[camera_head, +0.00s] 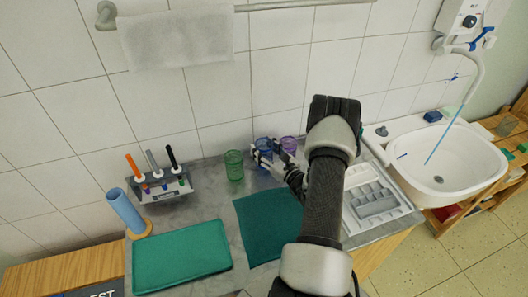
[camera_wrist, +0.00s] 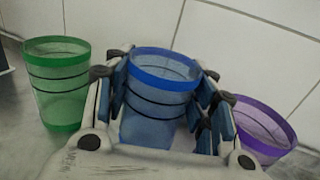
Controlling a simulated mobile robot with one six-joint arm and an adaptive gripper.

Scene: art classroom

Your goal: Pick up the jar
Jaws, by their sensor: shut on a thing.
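Three see-through jars stand in a row at the back of the grey counter, by the tiled wall. The blue jar (camera_head: 263,146) is in the middle; it also shows upright between my fingers in the wrist view (camera_wrist: 160,100). The green jar (camera_head: 234,166) is on its left, and the purple jar (camera_head: 289,145) is on its right, partly hidden by my gripper in the wrist view. My gripper (camera_head: 271,160) is shut on the blue jar, with a finger on each side. I cannot tell whether the jar's base is off the counter.
A marker rack (camera_head: 165,187) and a blue cylinder (camera_head: 126,211) stand at the left. A green tray (camera_head: 182,256) and a dark teal cloth (camera_head: 268,222) lie in front. A grey divided tray (camera_head: 376,205) and a white sink (camera_head: 450,160) are at the right.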

